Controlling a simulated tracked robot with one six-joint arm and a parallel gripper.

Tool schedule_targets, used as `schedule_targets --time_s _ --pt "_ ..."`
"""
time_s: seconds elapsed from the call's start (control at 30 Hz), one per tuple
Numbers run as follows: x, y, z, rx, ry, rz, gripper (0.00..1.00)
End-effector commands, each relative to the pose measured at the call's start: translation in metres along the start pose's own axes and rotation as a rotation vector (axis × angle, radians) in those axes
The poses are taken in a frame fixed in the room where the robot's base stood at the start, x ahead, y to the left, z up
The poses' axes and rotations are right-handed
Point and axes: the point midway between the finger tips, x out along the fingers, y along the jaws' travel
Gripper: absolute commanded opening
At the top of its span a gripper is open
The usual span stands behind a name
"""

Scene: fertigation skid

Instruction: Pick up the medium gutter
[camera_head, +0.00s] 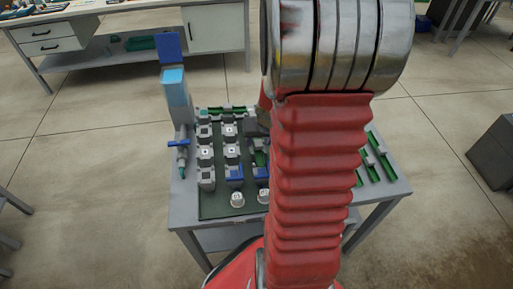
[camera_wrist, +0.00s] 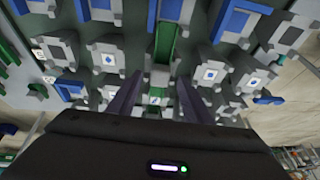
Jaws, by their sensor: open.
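Several green gutters with grey fittings lie on the right of the table, and one of these gutters (camera_head: 375,145) shows beside my arm. Another green gutter (camera_head: 228,109) lies along the back of the board. I cannot tell which is the medium one. In the wrist view my gripper (camera_wrist: 156,84) is open, its two dark fingers apart, with grey fittings seen between them. A short green gutter piece (camera_wrist: 164,44) lies just beyond the fingertips, among the grey fittings. I see nothing held. In the head view my arm hides the gripper.
The dark board (camera_head: 222,205) on the grey table (camera_head: 183,212) carries close-set grey and blue fittings and white knobs (camera_head: 237,199). A tall blue-topped unit (camera_head: 175,90) stands at the back left. A workbench (camera_head: 60,45) is behind; a dark box (camera_head: 495,152) is at right.

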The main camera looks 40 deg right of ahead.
Motion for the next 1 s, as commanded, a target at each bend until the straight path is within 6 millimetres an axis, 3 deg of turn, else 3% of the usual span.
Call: schedule_targets --time_s 0.2,0.83,1.0 --pt "-0.0001 -0.0001 0.0001 0.000 0.000 0.000 0.45" --pt "-0.0001 -0.0002 0.0002 0.000 0.000 0.000 0.01" --pt "-0.0002 -0.0003 0.0001 0.000 0.000 0.000 0.00"
